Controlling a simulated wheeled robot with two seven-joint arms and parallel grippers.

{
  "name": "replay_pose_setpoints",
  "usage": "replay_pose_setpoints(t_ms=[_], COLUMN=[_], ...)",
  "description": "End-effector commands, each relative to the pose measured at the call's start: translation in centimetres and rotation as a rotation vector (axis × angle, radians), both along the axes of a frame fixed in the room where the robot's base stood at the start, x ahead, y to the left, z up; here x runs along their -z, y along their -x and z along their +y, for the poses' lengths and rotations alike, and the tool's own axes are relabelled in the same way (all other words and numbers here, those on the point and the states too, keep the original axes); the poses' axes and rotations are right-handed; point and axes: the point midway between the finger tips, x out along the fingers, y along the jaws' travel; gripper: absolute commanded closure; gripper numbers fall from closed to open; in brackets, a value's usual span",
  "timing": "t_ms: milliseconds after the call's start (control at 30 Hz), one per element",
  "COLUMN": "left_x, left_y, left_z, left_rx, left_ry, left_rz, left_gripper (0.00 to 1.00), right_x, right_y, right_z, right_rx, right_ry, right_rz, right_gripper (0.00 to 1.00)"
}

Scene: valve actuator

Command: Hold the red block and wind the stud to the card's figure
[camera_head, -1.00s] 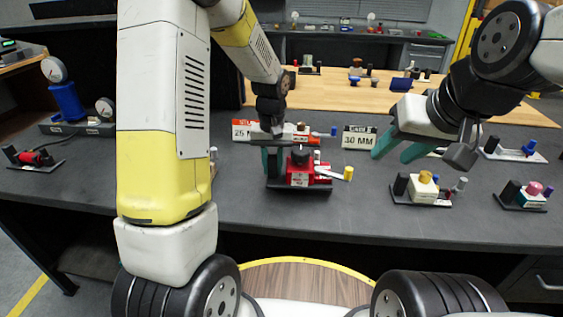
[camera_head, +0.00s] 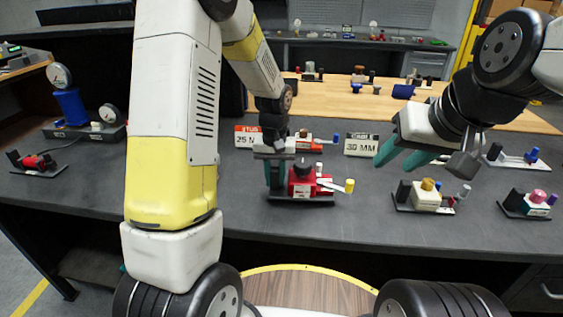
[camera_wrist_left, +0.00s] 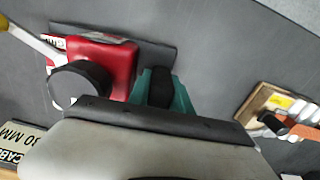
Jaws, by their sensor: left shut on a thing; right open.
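The red block (camera_head: 303,181) stands on a dark base on the bench, with a black knob on top. It also shows in the left wrist view (camera_wrist_left: 108,62), with the black knob (camera_wrist_left: 80,84). A white lever with a yellow tip (camera_head: 349,185) sticks out to its right. My left gripper (camera_head: 277,176) is shut on the black post (camera_wrist_left: 160,88) beside the block; its teal fingers flank the post. The STUD card (camera_head: 246,136) reads "25 M", its right end hidden by my left gripper. My right gripper (camera_head: 397,160) is open and empty, above the bench to the right.
A CABLE card (camera_head: 361,145) reads "30 MM". A cream block unit (camera_head: 426,197) and a pink-topped unit (camera_head: 528,203) stand to the right. A blue gauge stand (camera_head: 70,106) is at the left. The bench's front strip is clear.

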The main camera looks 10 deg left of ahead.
Motion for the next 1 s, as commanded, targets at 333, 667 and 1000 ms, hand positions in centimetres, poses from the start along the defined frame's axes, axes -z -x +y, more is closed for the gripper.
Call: replay_pose_setpoints(t_ms=[333, 667, 1000], left_x=[1.0, 1.0, 1.4], left_y=[-0.1, -0.1, -0.1], left_z=[0.0, 0.0, 0.0], left_rx=[-0.001, 0.000, 0.000], left_ry=[0.001, 0.001, 0.001], left_rz=[-0.002, -0.002, -0.002], left_gripper=[1.00, 1.00, 1.00], right_x=[0.0, 0.0, 0.0], right_y=[0.0, 0.0, 0.0], right_z=[0.0, 0.0, 0.0], right_rx=[0.000, 0.000, 0.000], right_ry=[0.000, 0.000, 0.000], right_rz=[0.000, 0.000, 0.000], right_gripper=[0.59, 0.59, 0.59])
